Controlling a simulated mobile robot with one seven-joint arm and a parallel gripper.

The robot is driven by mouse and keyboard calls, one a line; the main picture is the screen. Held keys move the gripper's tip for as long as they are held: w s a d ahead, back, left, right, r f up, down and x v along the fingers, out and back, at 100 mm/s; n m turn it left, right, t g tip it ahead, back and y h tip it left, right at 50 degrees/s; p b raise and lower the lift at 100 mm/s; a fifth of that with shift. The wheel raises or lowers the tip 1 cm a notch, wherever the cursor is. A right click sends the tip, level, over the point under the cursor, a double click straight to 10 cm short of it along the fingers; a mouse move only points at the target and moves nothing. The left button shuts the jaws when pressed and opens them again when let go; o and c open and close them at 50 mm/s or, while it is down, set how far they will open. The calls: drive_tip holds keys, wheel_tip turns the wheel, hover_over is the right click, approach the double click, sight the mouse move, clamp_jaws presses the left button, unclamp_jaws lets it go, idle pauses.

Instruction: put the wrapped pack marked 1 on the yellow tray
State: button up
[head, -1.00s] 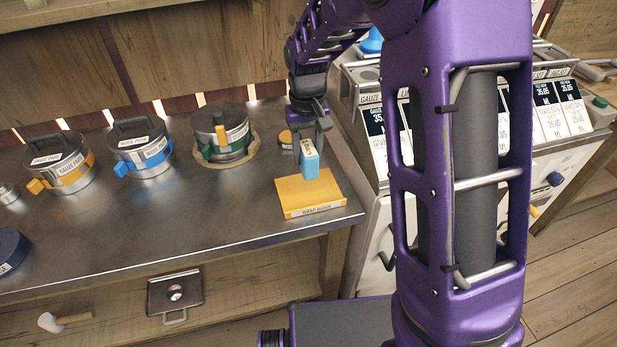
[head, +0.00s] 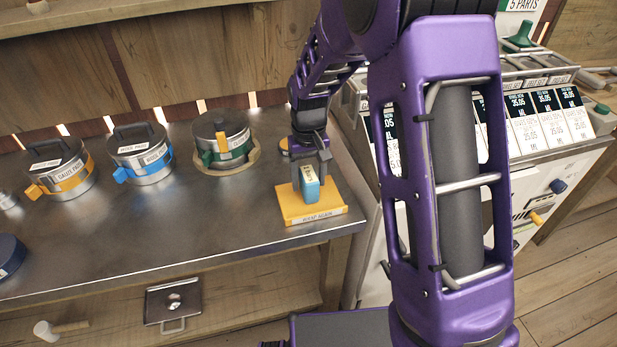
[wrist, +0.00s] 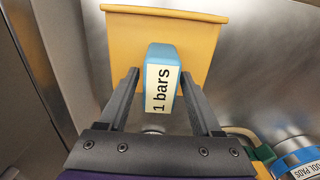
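The wrapped pack (head: 309,189) is a small blue block with a pale label. In the wrist view the label on the pack (wrist: 162,88) reads "1 bars". It stands upright on the yellow tray (head: 330,210), near its middle. The tray also shows in the wrist view (wrist: 125,40), with its front label out of sight there. My gripper (head: 311,178) is low over the tray, with one finger on each side of the pack.
The tray is near the right end of the metal counter (head: 150,235). Lidded tins with green (head: 224,143), blue (head: 142,155) and yellow (head: 62,170) clasps stand to its left. A small round yellow-topped item is partly hidden behind my gripper. The counter's front middle is clear.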

sight(308, 173)
drive_tip(key=shift+o, duration=0.2)
drive_tip(key=shift+r, duration=0.15)
wheel_tip(308, 173, up, 12)
drive_tip(key=p, duration=0.2)
idle(0.5)
